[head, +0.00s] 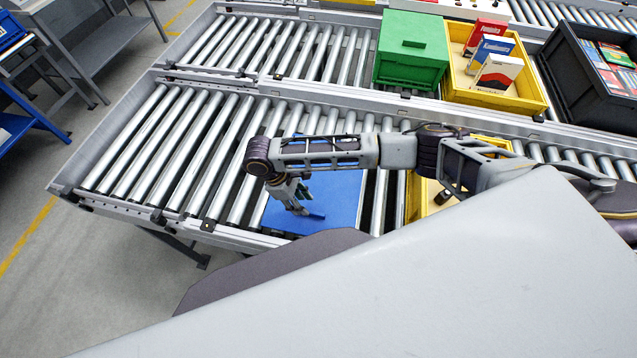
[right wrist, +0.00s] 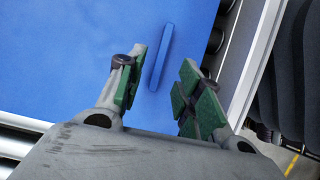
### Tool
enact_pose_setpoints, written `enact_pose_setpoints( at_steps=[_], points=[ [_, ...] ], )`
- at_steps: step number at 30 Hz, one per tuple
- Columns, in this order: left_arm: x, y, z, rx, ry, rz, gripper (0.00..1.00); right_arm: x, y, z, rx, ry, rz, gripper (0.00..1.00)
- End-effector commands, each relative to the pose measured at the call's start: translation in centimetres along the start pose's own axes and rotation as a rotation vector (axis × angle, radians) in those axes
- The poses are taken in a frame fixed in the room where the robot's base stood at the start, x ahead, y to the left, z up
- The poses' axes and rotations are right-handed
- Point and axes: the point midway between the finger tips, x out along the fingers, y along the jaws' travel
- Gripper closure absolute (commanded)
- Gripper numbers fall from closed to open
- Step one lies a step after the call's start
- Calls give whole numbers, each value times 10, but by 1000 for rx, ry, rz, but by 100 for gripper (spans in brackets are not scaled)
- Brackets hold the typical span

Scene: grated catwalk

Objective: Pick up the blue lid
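The blue lid (head: 345,196) is a flat blue panel on the near roller conveyor, partly hidden behind my right arm in the head view. It fills much of the upper right wrist view (right wrist: 70,50). A raised blue bar handle (right wrist: 162,56) stands on it. My right gripper (head: 302,205) is over the lid's near left part, pointing down. In the right wrist view its green-padded fingers (right wrist: 160,92) are spread apart, with the near end of the handle between and just beyond their tips. No contact shows. My left gripper is not in view.
A yellow crate (head: 413,200) sits right of the lid, partly behind my arm. On the far conveyor stand a green lidded box (head: 411,45), a yellow crate with boxes (head: 490,97) and a black crate (head: 600,105). The near conveyor's left rollers (head: 165,140) are clear.

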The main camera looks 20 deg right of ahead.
Motion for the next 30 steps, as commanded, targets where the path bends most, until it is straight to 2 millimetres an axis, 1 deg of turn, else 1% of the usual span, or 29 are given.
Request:
enact_pose_setpoints(
  at_steps=[5, 8, 18, 21, 30],
  points=[
    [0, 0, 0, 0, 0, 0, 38, 2, 0, 0, 0, -1, 0, 64],
    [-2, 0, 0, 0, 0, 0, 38, 7, 0, 1, 0, -2, 0, 64],
    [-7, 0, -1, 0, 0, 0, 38, 42, -1, 4, 0, -2, -1, 64],
    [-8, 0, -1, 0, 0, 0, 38, 49, -1, 4, 0, -2, -1, 64],
    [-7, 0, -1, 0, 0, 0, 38, 52, -1, 4, 0, -1, 0, 64]
  ],
)
